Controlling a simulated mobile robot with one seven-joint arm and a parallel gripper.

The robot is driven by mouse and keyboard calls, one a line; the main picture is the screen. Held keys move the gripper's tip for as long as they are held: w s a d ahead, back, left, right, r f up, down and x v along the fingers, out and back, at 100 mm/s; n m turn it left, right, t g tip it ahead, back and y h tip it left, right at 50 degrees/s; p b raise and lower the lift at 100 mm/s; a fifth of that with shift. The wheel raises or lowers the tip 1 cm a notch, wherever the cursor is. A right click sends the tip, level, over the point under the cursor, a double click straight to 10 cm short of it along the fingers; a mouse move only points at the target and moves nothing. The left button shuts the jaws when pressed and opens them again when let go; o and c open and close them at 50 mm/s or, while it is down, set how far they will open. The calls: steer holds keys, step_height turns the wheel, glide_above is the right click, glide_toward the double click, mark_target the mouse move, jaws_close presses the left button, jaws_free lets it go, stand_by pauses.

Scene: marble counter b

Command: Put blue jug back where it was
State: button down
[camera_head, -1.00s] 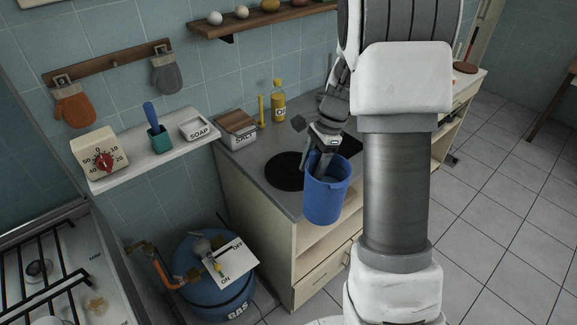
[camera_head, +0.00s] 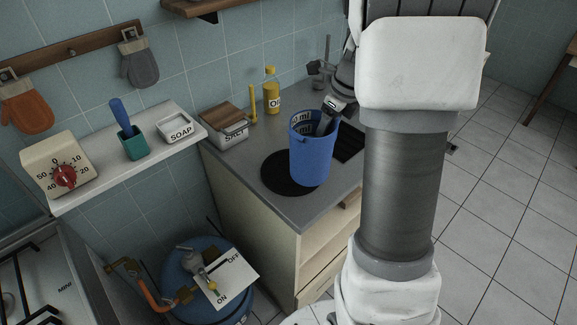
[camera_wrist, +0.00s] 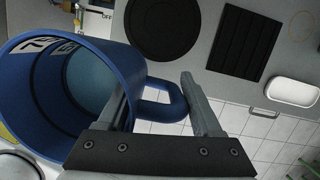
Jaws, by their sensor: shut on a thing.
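The blue jug (camera_head: 312,158) is upright in the head view, in front of the round black mat (camera_head: 274,180) on the grey counter. It hides part of the mat. In the wrist view the jug (camera_wrist: 35,100) fills the left, with its open mouth and inner scale markings visible. Its handle (camera_wrist: 176,98) lies between my fingers. My gripper (camera_wrist: 155,85) is shut on the jug at the handle side. In the head view my gripper (camera_head: 326,122) shows at the jug's rim. The wrist view shows the jug apart from the round mat (camera_wrist: 162,28), apparently above the counter.
A square black mat (camera_head: 347,145) lies right of the jug. The oil bottle (camera_head: 271,92) and salt box (camera_head: 225,129) stand behind on the counter. A white shelf (camera_head: 95,178) holds a timer (camera_head: 60,170), a green cup and a soap dish. A gas bottle (camera_head: 205,292) stands below.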

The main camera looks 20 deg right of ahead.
steer(key=shift+m, duration=0.3)
steer(key=shift+w+d+f, duration=0.15)
steer(key=shift+w+f, duration=1.65)
steer(key=shift+w, duration=0.25)
steer(key=shift+w+d+f, duration=0.1)
steer(key=shift+w+f, duration=1.7)
steer(key=shift+w, duration=0.25)
steer(key=shift+w+d+f, duration=0.15)
steer(key=shift+w+f, duration=1.65)
steer(key=shift+w, duration=0.25)
steer(key=shift+f, duration=0.15)
steer(key=shift+c, duration=0.2)
jaws_free()
